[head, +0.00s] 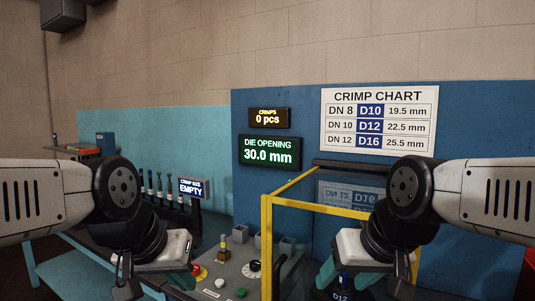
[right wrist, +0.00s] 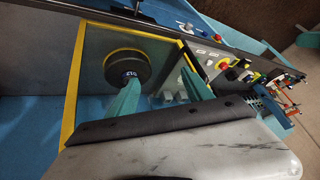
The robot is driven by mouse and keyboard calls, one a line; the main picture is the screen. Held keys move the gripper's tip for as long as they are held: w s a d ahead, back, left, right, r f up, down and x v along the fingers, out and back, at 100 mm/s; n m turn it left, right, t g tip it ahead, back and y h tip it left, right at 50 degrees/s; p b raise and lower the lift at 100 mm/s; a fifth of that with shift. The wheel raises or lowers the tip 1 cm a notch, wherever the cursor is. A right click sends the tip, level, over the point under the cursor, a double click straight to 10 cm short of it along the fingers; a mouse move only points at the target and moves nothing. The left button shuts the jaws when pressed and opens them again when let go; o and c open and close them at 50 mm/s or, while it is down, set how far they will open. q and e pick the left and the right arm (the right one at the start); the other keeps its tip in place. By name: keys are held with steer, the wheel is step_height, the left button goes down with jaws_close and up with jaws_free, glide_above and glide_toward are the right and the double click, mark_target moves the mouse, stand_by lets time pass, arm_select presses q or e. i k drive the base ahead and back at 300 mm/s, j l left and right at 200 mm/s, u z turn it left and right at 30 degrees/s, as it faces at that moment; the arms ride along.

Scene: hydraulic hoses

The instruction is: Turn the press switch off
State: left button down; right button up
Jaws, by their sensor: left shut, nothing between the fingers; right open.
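The control panel (head: 228,275) is low in the middle of the head view. It carries a red button on yellow (head: 199,272), a green button (head: 241,292), a black knob on a white plate (head: 254,266) and an upright part with a yellow middle (head: 223,248). I cannot tell which of these is the press switch. My left gripper (head: 182,280) is shut and empty, just left of the panel. My right gripper (right wrist: 158,92) is open and empty, by the yellow-framed guard. The panel and its red button (right wrist: 222,65) also show in the right wrist view.
A yellow-framed clear guard (head: 266,245) stands right of the panel. A round black die marked D12 (right wrist: 130,67) is behind it. The die display (head: 269,153) reads 30.0 mm, the crimps display (head: 269,118) 0 pcs. A small sign (head: 191,188) reads EMPTY.

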mark_target(196, 269)
steer(key=u, duration=0.65)
steer(key=i+j+u, duration=0.1)
steer(key=i+j, duration=0.4)
steer(key=j, duration=0.15)
